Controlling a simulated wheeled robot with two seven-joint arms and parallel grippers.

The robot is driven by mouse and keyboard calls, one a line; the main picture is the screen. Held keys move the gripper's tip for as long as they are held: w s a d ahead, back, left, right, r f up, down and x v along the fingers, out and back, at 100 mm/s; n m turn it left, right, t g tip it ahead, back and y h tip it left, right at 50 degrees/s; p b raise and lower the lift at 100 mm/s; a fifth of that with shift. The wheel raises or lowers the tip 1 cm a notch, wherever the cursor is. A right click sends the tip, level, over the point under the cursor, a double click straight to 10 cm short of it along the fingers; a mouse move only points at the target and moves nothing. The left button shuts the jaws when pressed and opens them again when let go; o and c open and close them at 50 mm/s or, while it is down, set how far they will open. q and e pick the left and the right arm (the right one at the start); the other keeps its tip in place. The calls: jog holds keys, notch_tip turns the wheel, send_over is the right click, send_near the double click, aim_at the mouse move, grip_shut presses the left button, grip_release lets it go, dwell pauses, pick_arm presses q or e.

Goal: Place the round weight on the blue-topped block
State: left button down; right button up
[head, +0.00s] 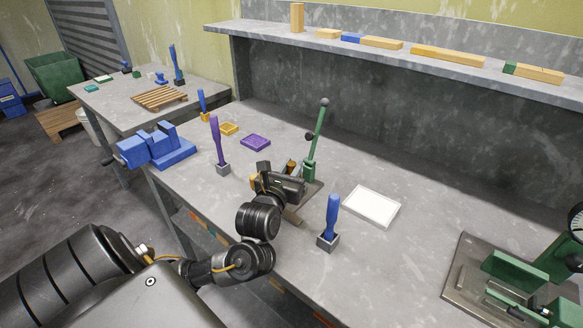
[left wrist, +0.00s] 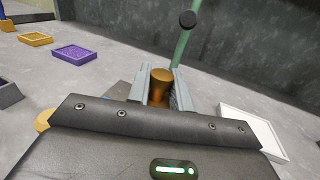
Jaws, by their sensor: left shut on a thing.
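My left gripper (head: 284,176) is over the workbench, beside the green lever press (head: 316,142). In the left wrist view its two fingers (left wrist: 161,92) are closed around a brass-coloured round weight (left wrist: 161,76), whose top shows between them. The gripper hides most of the weight in the head view, and I cannot tell whether its underside touches anything. I cannot make out a blue-topped block for certain; the area under the gripper is hidden. A second gold, rounded thing (left wrist: 42,120) shows partly at the gripper's left in the wrist view. My right gripper is not in view.
A blue-handled tool (head: 332,217) stands upright in a grey holder, with a white tray (head: 372,207) to its right. A purple-handled tool (head: 217,142), a purple tray (head: 255,142) and a blue vise (head: 158,147) are left. Another green press (head: 520,270) stands at far right.

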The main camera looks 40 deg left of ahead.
pick_arm(q)
jog(key=c, duration=1.6)
grip_release()
jog(key=o, duration=0.3)
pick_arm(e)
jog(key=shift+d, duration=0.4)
pick_arm(q)
jog(key=shift+o, duration=0.2)
jog(key=shift+r, duration=0.1)
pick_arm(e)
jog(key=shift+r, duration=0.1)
